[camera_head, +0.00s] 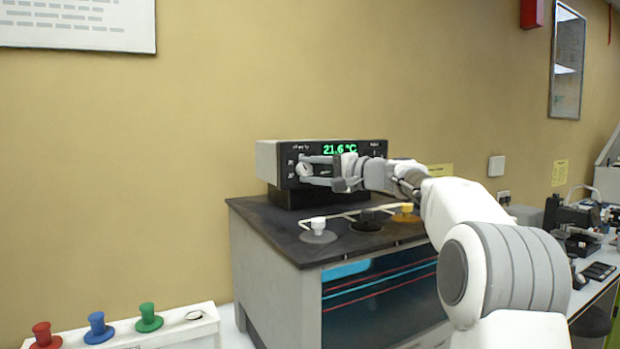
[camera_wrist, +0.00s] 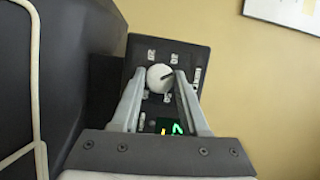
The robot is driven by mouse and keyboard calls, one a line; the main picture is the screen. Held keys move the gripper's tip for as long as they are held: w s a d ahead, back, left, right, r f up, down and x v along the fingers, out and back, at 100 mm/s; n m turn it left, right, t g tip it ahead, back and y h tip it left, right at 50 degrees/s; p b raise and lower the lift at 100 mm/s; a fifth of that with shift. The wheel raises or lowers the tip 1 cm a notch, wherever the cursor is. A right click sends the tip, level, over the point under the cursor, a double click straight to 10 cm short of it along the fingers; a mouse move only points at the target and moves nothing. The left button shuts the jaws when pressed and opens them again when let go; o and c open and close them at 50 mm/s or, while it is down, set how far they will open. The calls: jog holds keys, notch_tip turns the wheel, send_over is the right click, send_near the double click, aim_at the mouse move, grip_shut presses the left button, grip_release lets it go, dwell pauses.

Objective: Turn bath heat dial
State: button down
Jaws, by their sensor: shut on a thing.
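The bath heat dial (camera_wrist: 160,78) is a round white knob with a dark pointer line, on the dark front panel of the control unit (camera_head: 268,163). In the head view the dial (camera_head: 304,169) sits at the left of that panel. My gripper (camera_wrist: 161,80) is shut on the dial, with one finger on each side of it. In the head view my gripper (camera_head: 306,170) reaches in from the right, and its fingers cover part of the panel. The green display (camera_head: 340,149) above reads 21.6 °C.
The control unit stands on the bath's black top (camera_head: 270,222). A white rack (camera_head: 180,335) with red, blue and green stoppers stands at lower left.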

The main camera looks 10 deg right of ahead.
jog(key=m+b, duration=0.1)
jog(key=m+t+b, duration=0.1)
jog(key=m, duration=0.1)
jog(key=shift+f+m+y, duration=0.3)
jog(key=shift+y, duration=0.1)
jog(key=shift+m+t+b, duration=0.7)
jog(key=shift+m+b, duration=0.65)
jog(key=shift+m, duration=0.25)
jog(key=shift+r, duration=0.15)
jog(key=shift+c, duration=2.1)
grip_release()
jog(key=shift+s, duration=0.1)
jog(key=b+v, duration=0.1)
jog(key=v, duration=0.7)
jog(key=b+v, duration=0.2)
jog(key=v, duration=0.7)
jog(key=shift+d+f, duration=0.1)
jog(key=shift+f, duration=0.15)
